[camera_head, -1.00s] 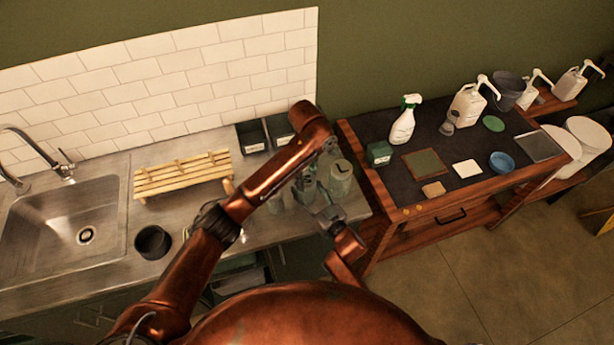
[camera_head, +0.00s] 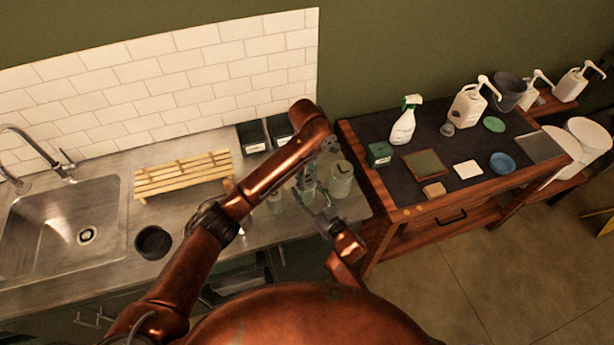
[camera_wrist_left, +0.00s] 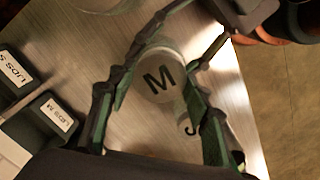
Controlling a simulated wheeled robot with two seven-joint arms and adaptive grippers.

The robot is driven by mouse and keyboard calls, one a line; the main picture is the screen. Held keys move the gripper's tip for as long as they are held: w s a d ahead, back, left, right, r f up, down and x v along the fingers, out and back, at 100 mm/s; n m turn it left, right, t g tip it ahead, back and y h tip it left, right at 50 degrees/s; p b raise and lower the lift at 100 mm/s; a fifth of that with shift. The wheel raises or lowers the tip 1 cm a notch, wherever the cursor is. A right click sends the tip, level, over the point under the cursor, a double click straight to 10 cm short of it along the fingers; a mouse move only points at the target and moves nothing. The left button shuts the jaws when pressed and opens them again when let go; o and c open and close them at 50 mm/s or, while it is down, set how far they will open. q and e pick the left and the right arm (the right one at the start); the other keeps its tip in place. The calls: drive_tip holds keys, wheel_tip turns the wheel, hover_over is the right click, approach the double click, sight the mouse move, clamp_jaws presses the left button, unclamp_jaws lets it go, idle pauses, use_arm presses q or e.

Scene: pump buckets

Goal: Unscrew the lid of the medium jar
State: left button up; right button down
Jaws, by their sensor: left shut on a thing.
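The medium jar (camera_head: 309,196) stands on the steel counter, mostly hidden by my grippers. Its round pale lid, marked M (camera_wrist_left: 158,82), shows in the left wrist view. My left gripper (camera_head: 311,177) points down at it from above; in its wrist view (camera_wrist_left: 156,92) its fingers lie on either side of the lid, shut on it. I see no gap between lid and jar. My right gripper (camera_head: 318,207) reaches in from the front at the jar's side. Its fingers seem to be around the body, but their grip is unclear.
A larger jar (camera_head: 341,181) stands close on the right, and a smaller one (camera_head: 275,201) on the left. Dark lid boxes (camera_wrist_left: 52,118) labelled LIDS S and LIDS M stand behind. A wooden rack (camera_head: 183,176) and black cup (camera_head: 153,242) are further left.

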use_arm(q)
drive_tip(key=shift+r, duration=0.8)
use_arm(e)
drive_tip(key=shift+f, duration=0.1)
use_arm(q)
drive_tip(key=shift+r, duration=0.2)
drive_tip(key=shift+r, duration=1.9)
use_arm(e)
drive_tip(key=c, duration=0.9)
unclamp_jaws()
drive_tip(key=shift+o, duration=0.2)
drive_tip(key=v, duration=1.2)
